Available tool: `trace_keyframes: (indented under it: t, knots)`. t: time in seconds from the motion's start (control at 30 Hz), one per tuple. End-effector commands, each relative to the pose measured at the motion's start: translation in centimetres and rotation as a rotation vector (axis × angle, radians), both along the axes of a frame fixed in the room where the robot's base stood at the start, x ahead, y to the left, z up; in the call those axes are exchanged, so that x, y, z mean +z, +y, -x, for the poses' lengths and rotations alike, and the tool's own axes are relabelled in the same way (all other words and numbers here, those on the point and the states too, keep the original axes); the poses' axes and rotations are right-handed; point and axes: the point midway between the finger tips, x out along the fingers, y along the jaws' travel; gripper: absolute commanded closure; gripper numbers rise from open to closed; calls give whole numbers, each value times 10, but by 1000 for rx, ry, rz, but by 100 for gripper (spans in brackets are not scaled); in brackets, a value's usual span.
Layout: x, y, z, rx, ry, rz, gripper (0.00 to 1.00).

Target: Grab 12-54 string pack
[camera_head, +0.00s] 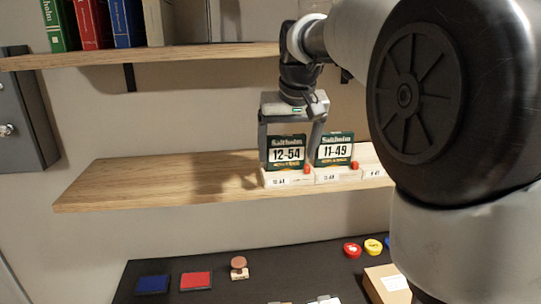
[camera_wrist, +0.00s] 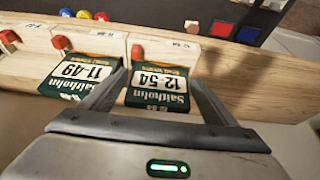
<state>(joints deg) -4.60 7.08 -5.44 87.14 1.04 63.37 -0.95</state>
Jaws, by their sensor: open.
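The 12-54 string pack (camera_head: 286,153) is dark green with a white label and stands in a light wooden holder on the wall shelf. It also shows in the wrist view (camera_wrist: 158,79), upside down. My gripper (camera_head: 290,140) is open, with one finger on each side of this pack. In the wrist view (camera_wrist: 160,95) the fingers straddle the pack with no clear grip on it. Whether a finger touches its edge I cannot tell.
The 11-49 pack (camera_head: 336,150) stands close on the right, near my right finger. More holder slots (camera_head: 372,172) continue right, partly behind my arm. The shelf (camera_head: 150,180) is clear on the left. An upper shelf (camera_head: 150,56) with books is above; a dark table (camera_head: 215,262) is below.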

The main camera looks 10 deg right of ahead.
Motion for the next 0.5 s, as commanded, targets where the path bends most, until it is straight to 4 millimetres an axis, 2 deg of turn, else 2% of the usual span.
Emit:
trace_keyframes:
  t: [0.1,0.3,0.5]
  knots:
    - [-6,0,-2,0,0,0,19]
    - [-6,0,-2,0,-1,0,19]
    - [-6,0,-2,0,-1,0,50]
